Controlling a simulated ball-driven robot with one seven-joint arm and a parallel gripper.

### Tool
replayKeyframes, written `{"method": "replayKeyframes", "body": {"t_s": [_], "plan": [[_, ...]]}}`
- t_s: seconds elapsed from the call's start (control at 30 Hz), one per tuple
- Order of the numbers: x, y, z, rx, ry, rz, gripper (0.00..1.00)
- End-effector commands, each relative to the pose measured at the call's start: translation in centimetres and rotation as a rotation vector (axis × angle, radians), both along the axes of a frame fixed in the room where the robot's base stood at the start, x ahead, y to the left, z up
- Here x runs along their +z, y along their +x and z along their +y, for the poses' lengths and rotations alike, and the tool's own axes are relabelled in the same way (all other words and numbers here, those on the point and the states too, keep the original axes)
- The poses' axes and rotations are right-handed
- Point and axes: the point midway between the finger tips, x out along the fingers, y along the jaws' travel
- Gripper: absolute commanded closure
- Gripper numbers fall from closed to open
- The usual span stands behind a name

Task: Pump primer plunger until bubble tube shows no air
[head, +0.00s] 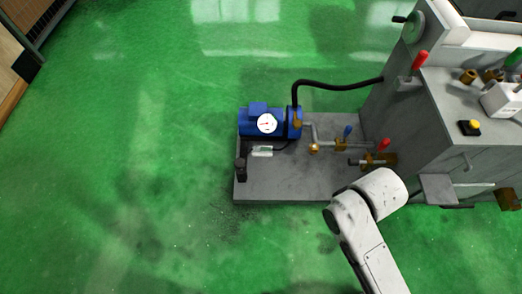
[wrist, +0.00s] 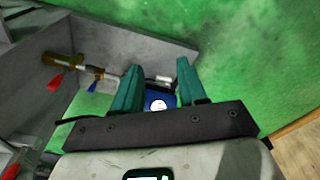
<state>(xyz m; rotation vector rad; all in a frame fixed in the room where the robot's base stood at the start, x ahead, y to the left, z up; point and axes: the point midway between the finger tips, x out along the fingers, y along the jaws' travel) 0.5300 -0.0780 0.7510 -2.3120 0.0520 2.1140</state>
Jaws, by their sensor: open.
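The blue pump (head: 250,122) with a round white gauge (head: 266,123) stands on a grey base plate (head: 290,185) in the head view. A small black upright post (head: 241,169), which looks like the primer plunger, stands at the plate's left edge. A small pale tube (head: 262,151), likely the bubble tube, lies in front of the pump; air inside is too small to tell. In the wrist view my gripper (wrist: 160,72) is open, its two green fingers apart with nothing held. The pump (wrist: 160,101) and pale tube (wrist: 164,79) show between the fingers, farther off. The head view shows no fingers.
Valves with a blue handle (head: 348,131) and a red handle (head: 384,146) sit right of the pump. A black hose (head: 335,85) runs to the grey grinder (head: 400,130). Green floor (head: 120,150) is clear on the left.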

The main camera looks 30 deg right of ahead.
Motion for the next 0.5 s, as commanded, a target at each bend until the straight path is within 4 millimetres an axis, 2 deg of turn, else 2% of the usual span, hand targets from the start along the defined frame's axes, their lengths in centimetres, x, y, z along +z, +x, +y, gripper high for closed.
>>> {"method": "replayKeyframes", "body": {"t_s": [0.07,0.4,0.5], "plan": [[0.0,-0.01,0.0,0.0,0.0,0.0,0.66],[0.0,0.0,0.0,0.0,0.0,0.0,0.99],[0.0,0.0,0.0,0.0,0.0,0.0,1.0]]}}
